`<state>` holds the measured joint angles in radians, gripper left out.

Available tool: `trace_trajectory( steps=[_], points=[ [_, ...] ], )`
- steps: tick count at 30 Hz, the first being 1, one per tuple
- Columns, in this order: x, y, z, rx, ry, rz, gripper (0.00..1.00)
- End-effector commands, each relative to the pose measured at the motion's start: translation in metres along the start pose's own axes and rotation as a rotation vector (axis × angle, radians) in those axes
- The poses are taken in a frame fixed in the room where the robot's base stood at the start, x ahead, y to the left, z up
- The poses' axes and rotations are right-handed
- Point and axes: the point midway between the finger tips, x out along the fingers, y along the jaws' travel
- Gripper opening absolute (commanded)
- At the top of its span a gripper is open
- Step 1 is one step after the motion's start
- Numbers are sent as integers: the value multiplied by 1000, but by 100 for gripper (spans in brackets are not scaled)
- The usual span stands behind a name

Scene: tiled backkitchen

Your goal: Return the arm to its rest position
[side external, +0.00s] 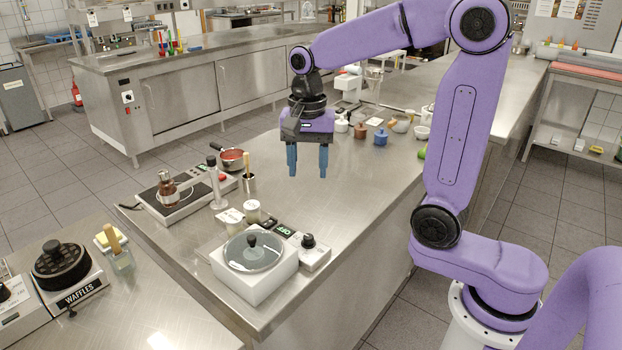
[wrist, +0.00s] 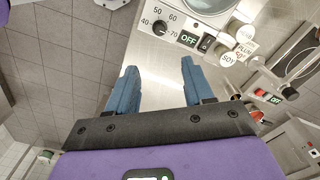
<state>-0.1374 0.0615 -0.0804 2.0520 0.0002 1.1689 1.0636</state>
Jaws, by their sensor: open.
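My gripper (side external: 307,172) hangs above the steel counter (side external: 345,205), its two blue fingers pointing down and apart. Nothing is between them. In the wrist view the open fingers of my gripper (wrist: 157,85) show over the counter's bare steel and its edge, with the floor at left. My purple arm reaches over the counter from the right in the side view.
A white appliance with a round glass lid (side external: 253,252) stands at the counter's near end. A hot plate (side external: 187,192) with a copper-coloured pot is at left, by a red pan (side external: 233,160). Small jars (side external: 380,137) stand behind my gripper. The counter's middle is clear.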

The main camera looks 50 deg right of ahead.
Motion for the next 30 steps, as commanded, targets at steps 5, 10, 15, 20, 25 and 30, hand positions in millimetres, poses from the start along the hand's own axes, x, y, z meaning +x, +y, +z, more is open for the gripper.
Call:
trace_trajectory(
  steps=[5, 10, 15, 20, 25, 30],
  points=[
    [4, 1, 9, -122, 1, -2, 52],
    [10, 6, 25, -340, 2, -4, 52],
    [16, 17, 41, -560, 3, -7, 52],
    [22, 30, 56, -770, 4, -9, 52],
    [29, 49, 72, -991, 6, -13, 52],
    [35, 71, 87, -1213, 8, -16, 52]
  ],
)
